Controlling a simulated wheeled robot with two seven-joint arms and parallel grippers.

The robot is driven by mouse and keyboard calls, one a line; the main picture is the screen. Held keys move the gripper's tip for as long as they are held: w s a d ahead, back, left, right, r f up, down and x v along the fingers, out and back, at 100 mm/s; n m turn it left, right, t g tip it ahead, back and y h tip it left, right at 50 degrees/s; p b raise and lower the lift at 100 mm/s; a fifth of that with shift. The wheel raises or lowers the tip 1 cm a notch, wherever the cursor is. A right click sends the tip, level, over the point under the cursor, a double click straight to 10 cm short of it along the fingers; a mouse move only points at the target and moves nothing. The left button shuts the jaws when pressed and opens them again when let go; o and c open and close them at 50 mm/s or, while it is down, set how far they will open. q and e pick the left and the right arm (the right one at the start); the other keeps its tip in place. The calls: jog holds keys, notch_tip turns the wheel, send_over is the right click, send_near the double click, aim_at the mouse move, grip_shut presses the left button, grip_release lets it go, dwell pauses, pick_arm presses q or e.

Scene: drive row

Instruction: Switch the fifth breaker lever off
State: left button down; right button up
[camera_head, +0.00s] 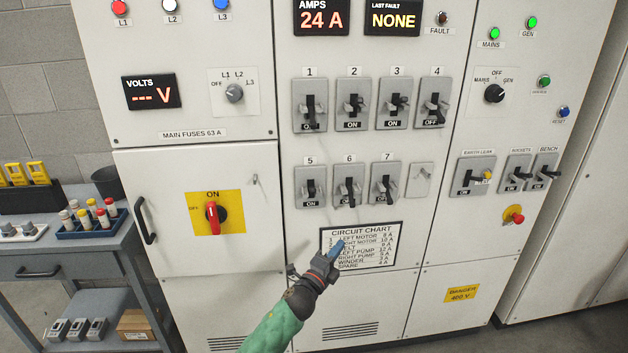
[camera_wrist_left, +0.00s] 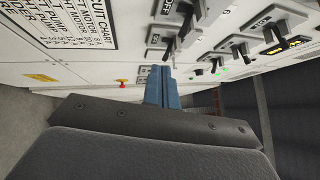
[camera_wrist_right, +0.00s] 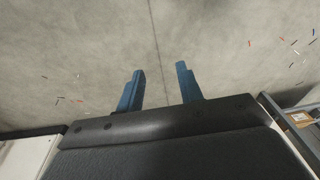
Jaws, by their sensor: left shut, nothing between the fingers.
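The fifth breaker (camera_head: 310,186) is at the left end of the lower breaker row, under the number 5. It has a grey plate and a black lever, and its small label seems to read ON. My left gripper (camera_head: 338,244) is shut and empty, in front of the circuit chart, below and to the right of that breaker. Its blue fingers (camera_wrist_left: 161,87) are together in the left wrist view, with breaker levers above them. My right gripper (camera_wrist_right: 159,80) is open and empty over bare floor, and is out of the head view.
Breakers 6 (camera_head: 349,185) and 7 (camera_head: 385,184) stand close beside the fifth. The upper row holds breakers 1 to 4; breaker 4 (camera_head: 433,103) reads OFF. A red main switch (camera_head: 212,216) is at left. A grey workbench (camera_head: 75,257) stands left of the cabinet.

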pick_arm(q)
jog(key=s+d+r+m+g+h, duration=0.2)
jog(key=d+r+m+g+h, duration=0.2)
jog(key=d+r+m+g, duration=0.75)
jog(key=s+d+r+m+g+h, duration=0.25)
jog(key=r+m+g, duration=0.45)
jog(key=m, duration=1)
jog(key=w+a+r+m+t+y, duration=0.2)
jog(key=w+a+r+m+y, duration=0.2)
jog(key=a+r+m+y, duration=0.4)
jog(key=w+a+r+m+t+y+b, duration=0.1)
jog(key=w+a+r+m+t+y, duration=0.2)
jog(key=a+r+m+y, duration=0.5)
jog(key=w+a+r+y, duration=0.1)
jog(key=a+y, duration=0.1)
jog(key=a, duration=0.1)
jog(key=shift+a+r+t+y, duration=0.35)
pick_arm(e)
jog(key=r, duration=0.3)
jog(key=w+r, duration=0.1)
jog(key=r, duration=0.1)
jog(key=shift+a+r, duration=0.1)
jog(key=shift+a, duration=0.15)
pick_arm(q)
jog(key=shift+w+f, duration=0.1)
